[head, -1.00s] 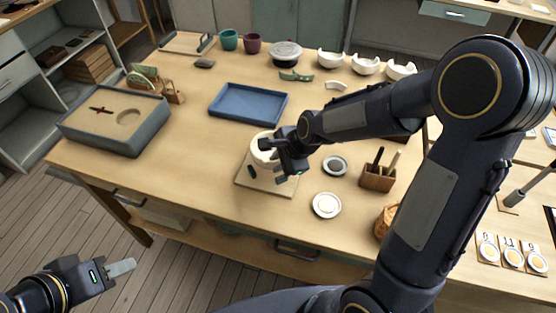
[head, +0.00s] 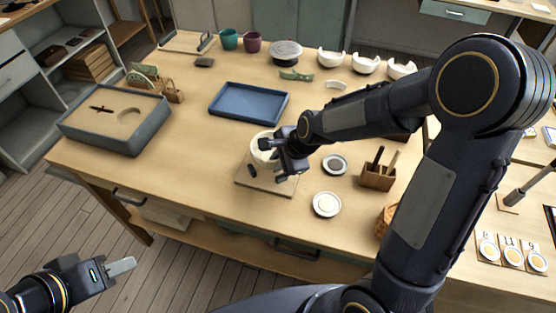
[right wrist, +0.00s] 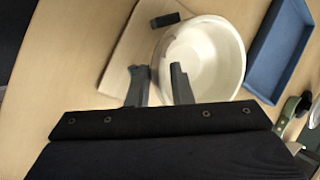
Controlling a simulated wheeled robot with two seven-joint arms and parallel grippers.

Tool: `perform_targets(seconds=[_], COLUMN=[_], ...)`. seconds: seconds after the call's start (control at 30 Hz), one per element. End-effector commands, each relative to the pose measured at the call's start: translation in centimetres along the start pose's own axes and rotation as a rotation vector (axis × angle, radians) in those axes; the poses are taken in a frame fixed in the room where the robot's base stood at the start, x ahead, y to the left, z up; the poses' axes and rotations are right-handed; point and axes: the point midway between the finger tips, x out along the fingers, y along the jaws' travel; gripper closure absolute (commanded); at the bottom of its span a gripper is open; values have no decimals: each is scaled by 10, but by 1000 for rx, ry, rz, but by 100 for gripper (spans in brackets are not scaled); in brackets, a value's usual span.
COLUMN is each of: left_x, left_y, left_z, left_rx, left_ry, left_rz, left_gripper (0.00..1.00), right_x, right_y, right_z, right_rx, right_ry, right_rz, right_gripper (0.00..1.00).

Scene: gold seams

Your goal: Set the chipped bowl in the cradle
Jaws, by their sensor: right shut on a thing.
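A cream-white bowl (head: 262,153) is at a square wooden board with dark posts, which I take for the cradle (head: 262,186), near the table's front edge. In the right wrist view the bowl (right wrist: 205,58) is over one side of the board (right wrist: 122,62), beside a dark post (right wrist: 165,20). My right gripper (head: 278,152) is shut on the bowl's near rim, one finger inside and one outside.
A blue tray (head: 248,118) lies behind the board. Small dishes (head: 326,204) and a wooden tool holder (head: 377,178) stand to the right. A grey box (head: 115,135) is at left. Several white bowls (head: 365,66) and cups (head: 229,40) line the back.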

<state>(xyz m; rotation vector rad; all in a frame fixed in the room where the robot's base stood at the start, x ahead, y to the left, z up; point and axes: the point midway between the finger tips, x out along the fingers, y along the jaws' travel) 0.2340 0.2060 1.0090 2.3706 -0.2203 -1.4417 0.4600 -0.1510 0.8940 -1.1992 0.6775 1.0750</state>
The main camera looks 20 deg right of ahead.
Motion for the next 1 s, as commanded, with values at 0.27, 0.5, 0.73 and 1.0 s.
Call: perform_targets(seconds=[0.27, 0.5, 0.73, 1.0], left_x=[5, 7, 7, 8], left_y=[-2, -3, -3, -4], left_z=[3, 4, 4, 4], left_rx=[0, 0, 0, 0], left_ry=[0, 0, 0, 0], left_rz=[0, 0, 0, 0], left_gripper=[64, 64, 64, 64], right_x=[7, 10, 10, 11], right_y=[3, 4, 4, 5], right_z=[-2, -3, -3, -4], right_rx=[-1, -1, 0, 0], right_ry=[0, 0, 0, 0], right_rz=[-1, -1, -1, -1], right_gripper=[100, 100, 100, 100])
